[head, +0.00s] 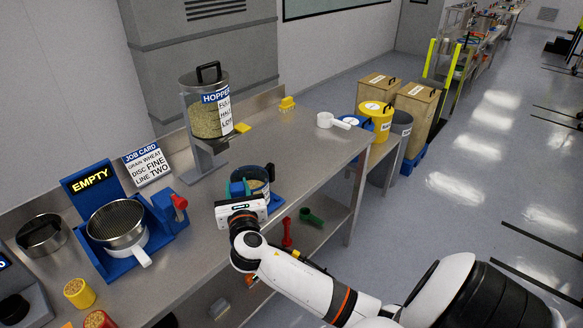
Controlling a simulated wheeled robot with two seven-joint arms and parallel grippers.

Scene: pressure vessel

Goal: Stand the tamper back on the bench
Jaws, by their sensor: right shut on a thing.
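My right gripper (248,188) reaches over the bench (300,157) at its front edge. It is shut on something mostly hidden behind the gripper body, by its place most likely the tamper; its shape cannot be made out. Right at the fingers is a dark blue round container (262,173) with pale contents; the gripper covers its near side. Whether the held thing is inside or beside this container cannot be told. My left gripper is not in view.
The grain hopper (211,112) stands behind on its stand. The blue EMPTY station with a sieve pan (117,222) is at left. A white scoop (325,120) lies at the far right end. Bare bench lies right of the gripper. A green scoop (311,217) is on the lower shelf.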

